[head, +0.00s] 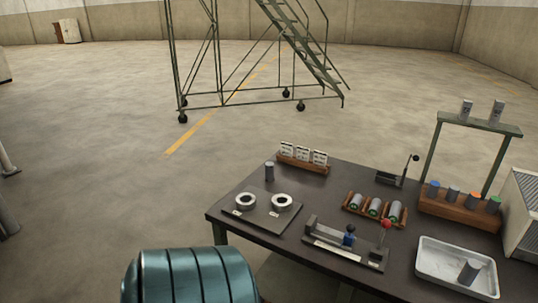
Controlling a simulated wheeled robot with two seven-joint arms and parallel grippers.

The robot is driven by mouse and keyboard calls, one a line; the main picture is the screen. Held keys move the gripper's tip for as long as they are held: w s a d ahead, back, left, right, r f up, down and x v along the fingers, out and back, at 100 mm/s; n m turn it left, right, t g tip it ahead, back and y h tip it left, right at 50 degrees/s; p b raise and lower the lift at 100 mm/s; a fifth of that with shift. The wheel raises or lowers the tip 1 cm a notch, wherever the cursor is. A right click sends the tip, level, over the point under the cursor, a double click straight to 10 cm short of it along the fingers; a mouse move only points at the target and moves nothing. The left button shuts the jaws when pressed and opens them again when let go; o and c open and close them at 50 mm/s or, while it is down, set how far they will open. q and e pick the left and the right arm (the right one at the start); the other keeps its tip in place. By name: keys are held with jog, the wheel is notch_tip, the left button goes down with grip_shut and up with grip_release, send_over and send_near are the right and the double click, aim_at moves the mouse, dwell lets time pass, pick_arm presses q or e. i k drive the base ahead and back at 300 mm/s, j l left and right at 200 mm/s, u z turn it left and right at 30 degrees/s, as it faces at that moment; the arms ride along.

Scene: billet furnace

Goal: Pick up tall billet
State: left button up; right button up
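Several grey cylinders could be the tall billet, and I cannot tell for sure which one is. Another grey cylinder (469,271) is in the white tray (430,268) at the front right. Two upright cylinders, a left one (466,109) and a right one (497,110), stand on top of the green frame (478,124). Neither of my grippers shows in the head view.
The dark table (338,176) also holds a plate with two rings (281,202), a wooden rack (349,208) of lying cylinders, a measuring fixture (345,244), cards (303,155), and a wooden block (460,209) with colour-topped cylinders. A stair platform (260,102) stands behind on open floor.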

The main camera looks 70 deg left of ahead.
aim_at(269, 166)
jog(key=i, duration=0.5)
jog(key=u, duration=2.45)
